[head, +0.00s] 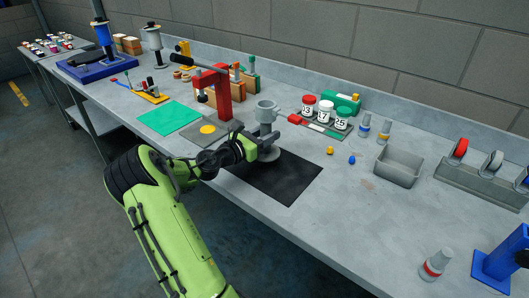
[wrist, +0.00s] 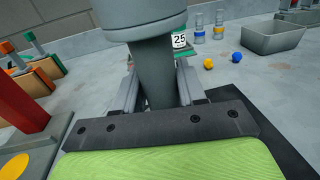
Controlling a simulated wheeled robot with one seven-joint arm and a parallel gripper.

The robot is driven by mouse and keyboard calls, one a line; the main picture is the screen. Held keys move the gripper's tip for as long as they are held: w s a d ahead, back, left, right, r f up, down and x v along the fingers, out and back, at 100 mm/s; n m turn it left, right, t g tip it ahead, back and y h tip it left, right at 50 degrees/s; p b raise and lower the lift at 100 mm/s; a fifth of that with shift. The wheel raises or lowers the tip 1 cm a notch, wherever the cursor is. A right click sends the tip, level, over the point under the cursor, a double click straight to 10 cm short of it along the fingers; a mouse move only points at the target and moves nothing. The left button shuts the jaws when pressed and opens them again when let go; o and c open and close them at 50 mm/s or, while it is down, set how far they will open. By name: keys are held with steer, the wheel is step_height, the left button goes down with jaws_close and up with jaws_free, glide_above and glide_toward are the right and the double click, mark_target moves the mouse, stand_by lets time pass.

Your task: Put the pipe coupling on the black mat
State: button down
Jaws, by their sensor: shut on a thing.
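The pipe coupling (head: 266,112) is a grey upright spool-like piece with a wide top and a narrower neck. Its round lower end (head: 268,154) shows over the far left part of the black mat (head: 285,182); I cannot tell whether it touches the mat. My gripper (head: 262,141) is shut on the coupling's neck. In the wrist view the coupling (wrist: 152,65) stands between the two fingers of my gripper (wrist: 158,88), and its wide top fills the upper middle. A dark strip of the mat (wrist: 265,135) shows at the right.
A tray with labelled jars (head: 326,113) stands behind right. Small yellow (head: 330,150) and blue (head: 352,160) pieces and a grey bin (head: 398,166) are right.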

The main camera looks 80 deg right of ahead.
steer(key=shift+f+b, duration=0.5)
steer(key=shift+f, duration=1.5)
steer(key=shift+f, duration=0.15)
steer(key=c, duration=0.6)
jaws_free()
steer(key=shift+c, duration=0.2)
steer(key=shift+w+a, duration=0.1)
steer(key=p+v, duration=0.1)
steer(key=v, duration=1.1)
